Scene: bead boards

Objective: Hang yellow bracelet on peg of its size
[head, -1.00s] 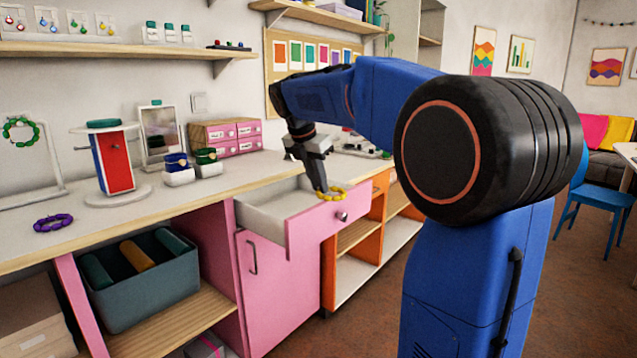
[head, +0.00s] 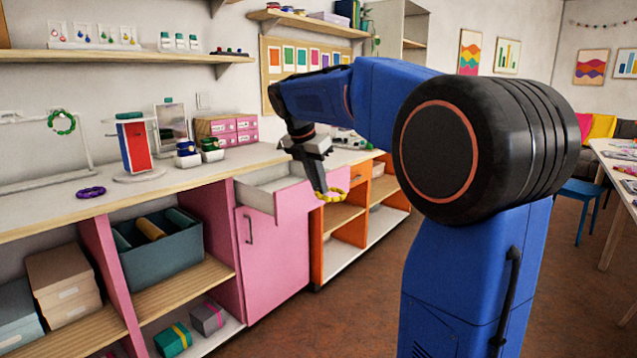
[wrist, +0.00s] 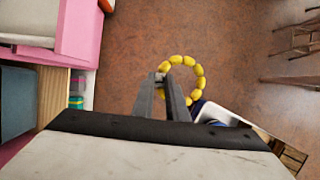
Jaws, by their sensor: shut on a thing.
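The yellow bracelet (head: 331,195) is a ring of oval beads. My gripper (head: 322,193) is shut on one side of it and holds it in the air in front of the counter, near the pink drawer. In the wrist view the bracelet (wrist: 201,72) sticks out beyond the fingertips (wrist: 163,78) over the brown floor. A green bracelet (head: 61,123) hangs at the end of a white bar stand (head: 88,151) at the left of the counter. A purple bracelet (head: 91,192) lies on the counter. The pegs and their sizes are not clear to me.
The pink drawer (head: 262,199) stands open below the countertop (head: 180,182). A red and blue display stand (head: 139,147) and a mirror (head: 171,124) stand behind. Open shelves with a teal bin (head: 165,258) lie below. Floor in front is clear.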

